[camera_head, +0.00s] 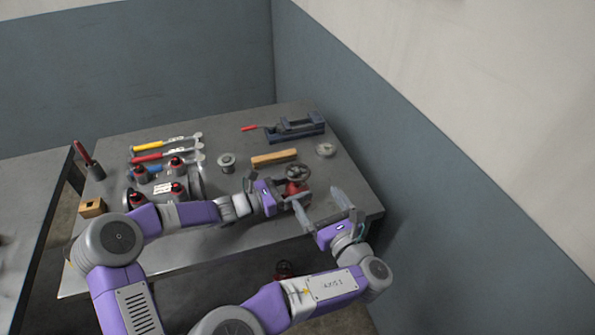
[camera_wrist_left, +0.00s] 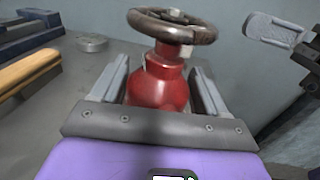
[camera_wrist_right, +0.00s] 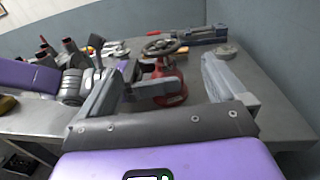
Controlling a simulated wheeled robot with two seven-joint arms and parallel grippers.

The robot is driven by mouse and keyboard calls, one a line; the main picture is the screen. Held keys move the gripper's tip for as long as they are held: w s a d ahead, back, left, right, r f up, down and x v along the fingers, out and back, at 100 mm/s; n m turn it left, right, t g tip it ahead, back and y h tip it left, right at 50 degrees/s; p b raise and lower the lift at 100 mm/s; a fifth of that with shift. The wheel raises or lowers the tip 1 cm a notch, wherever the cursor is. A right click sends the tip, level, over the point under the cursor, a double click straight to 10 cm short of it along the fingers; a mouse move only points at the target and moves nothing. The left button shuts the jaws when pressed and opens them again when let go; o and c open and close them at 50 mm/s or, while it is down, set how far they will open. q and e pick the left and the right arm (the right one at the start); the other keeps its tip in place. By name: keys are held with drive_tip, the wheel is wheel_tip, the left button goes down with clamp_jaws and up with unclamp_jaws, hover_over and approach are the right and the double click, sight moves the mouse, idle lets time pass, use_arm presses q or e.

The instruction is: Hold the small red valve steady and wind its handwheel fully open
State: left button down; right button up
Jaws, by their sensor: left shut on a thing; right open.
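The small red valve (camera_head: 294,189) stands upright near the right end of the grey table, with a dark handwheel (camera_head: 298,172) on top. In the left wrist view its red body (camera_wrist_left: 158,84) is between my left fingers, below the handwheel (camera_wrist_left: 172,25). My left gripper (camera_head: 289,198) is shut on the valve body. My right gripper (camera_head: 323,208) is open and empty, to the right of and nearer than the valve. In the right wrist view the valve (camera_wrist_right: 170,82) shows beyond and between the open fingers, apart from them; the left fingers partly cover it.
Behind the valve lie a wooden block (camera_head: 274,158), a round metal disc (camera_head: 325,150) and a blue vice (camera_head: 297,127). A spool-like metal part (camera_head: 227,162), colored-handled tools (camera_head: 160,155) and a grey fixture with red-topped parts (camera_head: 160,190) are to the left. The wall is close on the right.

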sight(298, 171)
drive_tip(key=x, duration=1.2)
drive_tip(key=shift+f, duration=0.3)
drive_tip(key=c, duration=1)
drive_tip(key=shift+c, duration=0.3)
